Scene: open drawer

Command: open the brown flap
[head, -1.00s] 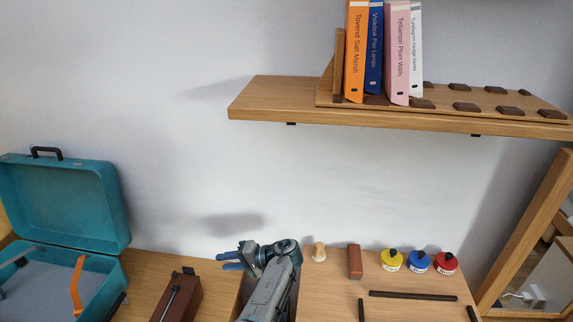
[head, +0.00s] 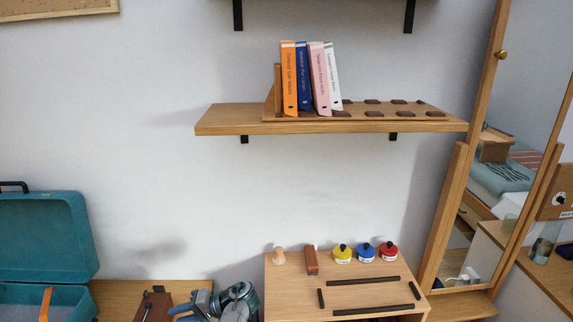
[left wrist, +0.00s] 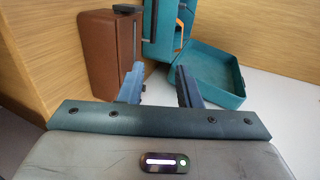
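A brown box (head: 153,306) with a black handle and a dark rod along its top is at the lower left in the head view, partly cut off by the bottom edge. I cannot make out a separate raised flap on it. It also shows in the left wrist view (left wrist: 104,50), with a black piece at its upper edge. My left gripper (head: 192,306) is just right of it in the head view. In the left wrist view its two blue fingers (left wrist: 161,86) are apart with nothing between them, short of the box. My right gripper is in neither view.
An open teal suitcase (head: 45,237) stands left of the box. To the right, a raised wooden top (head: 300,290) holds a wooden peg, a brown block, three coloured jars and dark strips. A wall shelf (head: 225,119) with books hangs above.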

